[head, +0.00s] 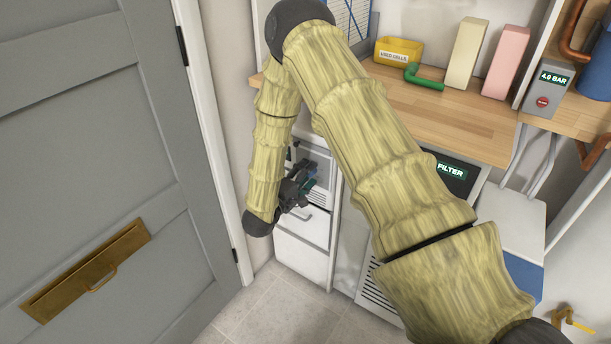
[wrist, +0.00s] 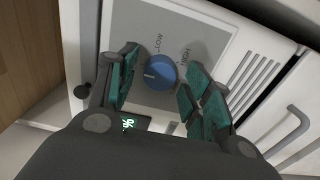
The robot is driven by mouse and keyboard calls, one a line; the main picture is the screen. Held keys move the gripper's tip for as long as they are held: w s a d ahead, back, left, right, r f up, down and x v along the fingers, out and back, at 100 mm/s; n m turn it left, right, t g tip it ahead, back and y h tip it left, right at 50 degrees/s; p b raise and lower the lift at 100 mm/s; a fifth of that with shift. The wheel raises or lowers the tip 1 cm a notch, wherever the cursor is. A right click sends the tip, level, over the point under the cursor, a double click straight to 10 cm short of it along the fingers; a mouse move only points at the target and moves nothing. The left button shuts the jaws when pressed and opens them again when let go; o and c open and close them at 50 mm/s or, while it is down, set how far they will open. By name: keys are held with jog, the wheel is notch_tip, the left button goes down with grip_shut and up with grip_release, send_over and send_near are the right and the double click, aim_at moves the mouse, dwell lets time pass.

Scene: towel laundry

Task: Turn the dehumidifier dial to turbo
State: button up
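The dehumidifier is a white unit with a grey control panel (wrist: 125,25), vent slots and a handle. It also shows in the head view (head: 318,228), low under the counter. Its blue round dial (wrist: 161,72) fills the middle of the wrist view. A white mark on the dial points left in that view. Contact cannot be told. In the head view my gripper (head: 298,186) hides most of the panel.
A lit percent display (wrist: 128,123) is partly covered by my gripper. A wooden counter (head: 450,115) lies above, with a yellow bin (head: 398,50) and a green pipe (head: 424,78). A grey door (head: 90,130) stands left. A FILTER unit (head: 452,171) is to the right.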

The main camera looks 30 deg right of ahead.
jog(key=c, duration=0.8)
jog(key=shift+o, duration=0.2)
jog(key=shift+m, duration=0.3)
jog(key=n+b, duration=0.2)
jog(key=n, duration=1.3)
jog(key=n+b, duration=0.3)
jog(key=n, duration=1.3)
jog(key=shift+s+f, duration=0.1)
jog(key=shift+f, duration=0.1)
jog(key=shift+b, duration=0.3)
dwell(0.4)
